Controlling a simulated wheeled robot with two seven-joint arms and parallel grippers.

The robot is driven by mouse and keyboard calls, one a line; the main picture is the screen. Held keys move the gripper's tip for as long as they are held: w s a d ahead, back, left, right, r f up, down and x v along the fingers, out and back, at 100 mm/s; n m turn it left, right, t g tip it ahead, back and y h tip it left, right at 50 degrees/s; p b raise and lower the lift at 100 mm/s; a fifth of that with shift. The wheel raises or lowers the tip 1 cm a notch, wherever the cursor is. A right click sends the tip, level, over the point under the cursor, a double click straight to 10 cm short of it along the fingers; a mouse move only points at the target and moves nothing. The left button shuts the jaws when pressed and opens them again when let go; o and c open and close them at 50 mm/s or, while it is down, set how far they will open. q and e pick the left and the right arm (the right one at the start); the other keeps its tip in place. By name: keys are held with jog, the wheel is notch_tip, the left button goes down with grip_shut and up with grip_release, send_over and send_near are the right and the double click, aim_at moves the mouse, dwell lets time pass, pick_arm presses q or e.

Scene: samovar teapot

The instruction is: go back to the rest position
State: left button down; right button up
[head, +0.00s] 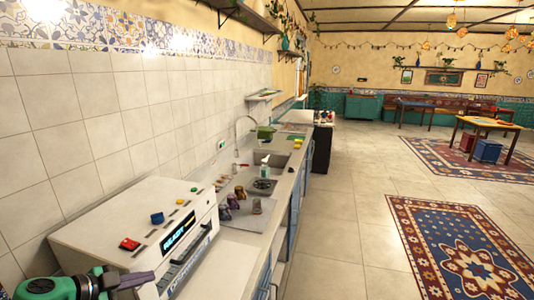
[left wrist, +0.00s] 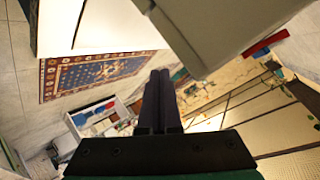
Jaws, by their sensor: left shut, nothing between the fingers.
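My left gripper (head: 138,281) is at the bottom left of the head view, beside the front left of a white machine (head: 105,232). Its dark fingers are shut together with nothing between them. In the left wrist view the closed fingers (left wrist: 160,95) point away from the camera over a tilted view of the room. The green part of my left arm shows at the lower left corner of the head view. My right gripper is not in view.
The machine has a red button (head: 129,244), a blue knob (head: 157,218) and a lit display (head: 181,232). Behind it on the counter (head: 222,267) are several small pots, a soap bottle (head: 265,168) and a sink (head: 270,159). The tiled floor (head: 350,230) right of the counter is open, with patterned rugs (head: 470,250).

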pick_arm(q)
jog(key=s+f+n+t+y, duration=0.1)
jog(key=s+f+n+y, duration=0.55)
jog(key=f+n, duration=0.25)
jog(key=s+d+f+n+g, duration=0.1)
jog(key=s+d+f+g, duration=0.1)
jog(key=s+d+g, duration=0.35)
jog(key=s+d+f+n+g, duration=0.2)
jog(key=s+f, duration=0.1)
jog(key=s, duration=0.5)
notch_tip(320, 180, down, 24)
jog(key=s+b, duration=0.2)
jog(key=s, duration=0.1)
jog(key=s+a+f+g+b, duration=0.2)
jog(key=s+f, duration=1.5)
jog(key=shift+a+f+m, duration=0.15)
jog(key=shift+a+m, duration=0.15)
jog(key=shift+a, duration=0.05)
